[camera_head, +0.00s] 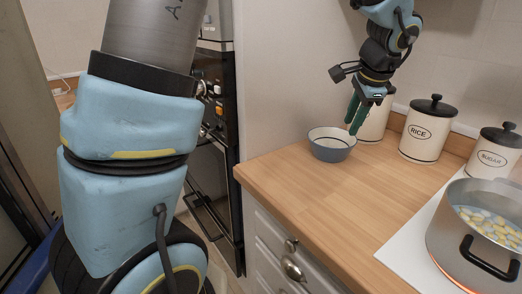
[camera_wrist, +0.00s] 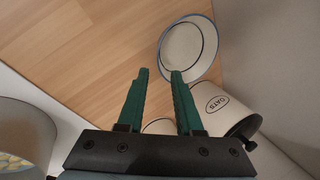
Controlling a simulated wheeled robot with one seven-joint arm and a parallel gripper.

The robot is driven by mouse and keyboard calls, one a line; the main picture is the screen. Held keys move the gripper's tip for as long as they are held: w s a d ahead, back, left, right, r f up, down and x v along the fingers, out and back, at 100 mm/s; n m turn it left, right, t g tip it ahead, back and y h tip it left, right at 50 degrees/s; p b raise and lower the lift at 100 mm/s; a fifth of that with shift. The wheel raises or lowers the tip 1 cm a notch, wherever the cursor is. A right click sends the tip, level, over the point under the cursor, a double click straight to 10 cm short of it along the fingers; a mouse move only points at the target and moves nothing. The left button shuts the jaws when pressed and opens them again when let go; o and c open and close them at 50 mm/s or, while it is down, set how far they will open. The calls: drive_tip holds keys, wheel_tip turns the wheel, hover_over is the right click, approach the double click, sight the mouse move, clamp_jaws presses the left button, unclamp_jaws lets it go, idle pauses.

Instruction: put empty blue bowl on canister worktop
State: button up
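The blue bowl (camera_head: 331,151), white inside and empty, stands upright on the wooden canister worktop (camera_head: 325,205), near its back left corner by the wall. It also shows in the wrist view (camera_wrist: 187,48), beyond the fingertips. My gripper (camera_head: 353,122) points down, just above and at the right side of the bowl's rim in the head view. Its two green fingers (camera_wrist: 160,73) are apart with nothing held between them. The head view does not clearly show whether a finger touches the rim.
A cream canister (camera_head: 375,127) stands partly hidden behind my gripper; the wrist view shows one marked OATS (camera_wrist: 220,107). RICE (camera_head: 424,138) and SUGAR (camera_head: 490,158) canisters stand farther right. A filled pot (camera_head: 465,245) is on the white hob at front right. The worktop's middle is clear.

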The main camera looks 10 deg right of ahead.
drive_tip(key=w+a+f+n+g, duration=0.1)
drive_tip(key=a+f+n, duration=0.1)
drive_tip(key=a, duration=0.4)
drive_tip(key=w+a+f+n, duration=0.1)
drive_tip(key=w+a+n, duration=0.15)
drive_tip(key=a, duration=0.45)
drive_tip(key=s+a+f+n, duration=0.2)
drive_tip(key=a+n, duration=0.2)
drive_tip(key=a, duration=0.3)
drive_tip(key=s+a+f+n+g, duration=0.1)
drive_tip(key=s+a+f+n, duration=0.1)
drive_tip(key=a, duration=0.5)
drive_tip(key=s+a+f+n+g, duration=0.1)
drive_tip(key=s+a+f+n, duration=0.1)
drive_tip(key=a+n, duration=0.5)
drive_tip(key=shift+s+a+f, duration=0.15)
drive_tip(key=shift+s+a, duration=0.4)
drive_tip(key=shift+s, duration=0.35)
